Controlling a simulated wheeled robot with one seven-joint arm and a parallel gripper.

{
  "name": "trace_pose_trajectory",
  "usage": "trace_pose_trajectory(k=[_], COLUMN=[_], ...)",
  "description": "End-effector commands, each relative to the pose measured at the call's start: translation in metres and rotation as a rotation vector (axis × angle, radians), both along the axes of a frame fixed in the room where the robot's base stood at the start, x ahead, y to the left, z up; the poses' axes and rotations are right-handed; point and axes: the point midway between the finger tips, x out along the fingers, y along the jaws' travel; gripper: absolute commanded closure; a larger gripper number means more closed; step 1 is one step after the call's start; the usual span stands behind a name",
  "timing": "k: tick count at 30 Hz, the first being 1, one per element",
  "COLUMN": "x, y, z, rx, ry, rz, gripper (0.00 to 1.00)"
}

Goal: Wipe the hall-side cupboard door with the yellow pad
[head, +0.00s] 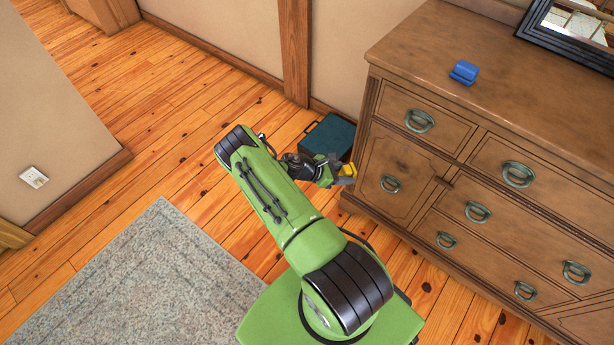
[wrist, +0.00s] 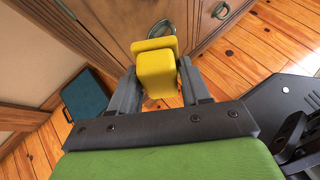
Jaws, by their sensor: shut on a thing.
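My gripper (head: 341,176) is shut on the yellow pad (head: 348,169), low in front of the wooden dresser's left end. In the wrist view, the yellow pad (wrist: 156,74) sits between the two fingers of my gripper (wrist: 160,88). The pad is close to the dresser front, just left of this door in the head view. I cannot tell whether it touches the wood.
A dark teal box (head: 328,137) stands on the floor beside the dresser's left end, close behind my gripper. A blue object (head: 464,72) and a black frame (head: 570,40) are on the dresser top. Floor left of my arm is clear, with a grey rug (head: 150,275).

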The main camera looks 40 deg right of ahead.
Motion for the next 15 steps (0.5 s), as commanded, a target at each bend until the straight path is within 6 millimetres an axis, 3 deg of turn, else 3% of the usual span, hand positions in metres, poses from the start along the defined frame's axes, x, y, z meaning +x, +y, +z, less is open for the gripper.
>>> trace_pose_trajectory(k=[1,7,15], x=[-0.013,-0.045,-0.059], y=[-0.015,-0.067,-0.090], z=[-0.015,-0.043,-0.065], rx=[-0.015,-0.083,-0.166], ry=[0.015,0.035,0.028], rz=[0.061,0.356,0.604], gripper=[0.78,0.78,0.78])
